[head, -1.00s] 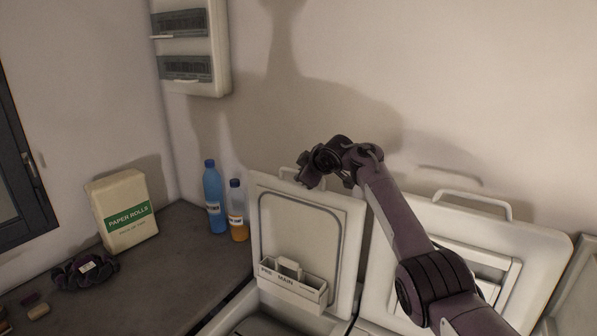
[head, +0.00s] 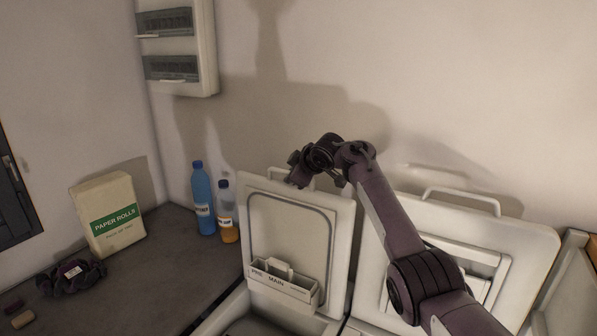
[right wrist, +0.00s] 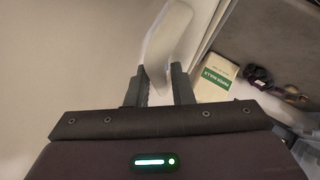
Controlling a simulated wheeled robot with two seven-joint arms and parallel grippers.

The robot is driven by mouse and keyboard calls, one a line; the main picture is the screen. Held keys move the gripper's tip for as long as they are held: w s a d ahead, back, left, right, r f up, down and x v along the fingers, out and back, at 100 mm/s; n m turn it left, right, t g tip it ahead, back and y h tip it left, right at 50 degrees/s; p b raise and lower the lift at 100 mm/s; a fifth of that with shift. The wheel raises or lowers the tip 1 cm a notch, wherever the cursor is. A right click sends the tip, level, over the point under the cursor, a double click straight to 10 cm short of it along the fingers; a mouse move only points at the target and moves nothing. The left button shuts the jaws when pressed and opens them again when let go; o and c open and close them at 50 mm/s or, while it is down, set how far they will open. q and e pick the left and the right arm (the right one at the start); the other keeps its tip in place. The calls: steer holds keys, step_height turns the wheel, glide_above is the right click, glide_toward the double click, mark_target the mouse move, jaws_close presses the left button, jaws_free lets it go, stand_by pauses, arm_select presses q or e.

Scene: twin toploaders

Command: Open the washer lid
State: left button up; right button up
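The left machine's white lid (head: 293,220), with a grey seal line and a detergent drawer (head: 283,283) marked PRE and MAIN on its inner face, stands raised, nearly upright. The other machine's lid (head: 480,225) to its right is also raised. My right gripper (head: 297,170) is at the top edge of the left lid, close to its handle; touching or not is unclear in the head view. In the right wrist view its two dark fingers (right wrist: 159,88) are apart, with a pale slab (right wrist: 167,42) showing between and beyond them. My left gripper is out of view.
On the dark counter (head: 165,270) at left are a paper rolls box (head: 108,212), a blue bottle (head: 203,200), an orange bottle (head: 228,212) and a dark crumpled item (head: 72,276). A fuse panel (head: 177,45) hangs on the wall behind.

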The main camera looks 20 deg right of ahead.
steer(key=b+v, duration=0.2)
steer(key=v, duration=0.5)
steer(key=shift+r+b, duration=0.15)
steer(key=shift+b, duration=0.25)
steer(key=shift+d, duration=0.1)
steer(key=shift+s, duration=0.1)
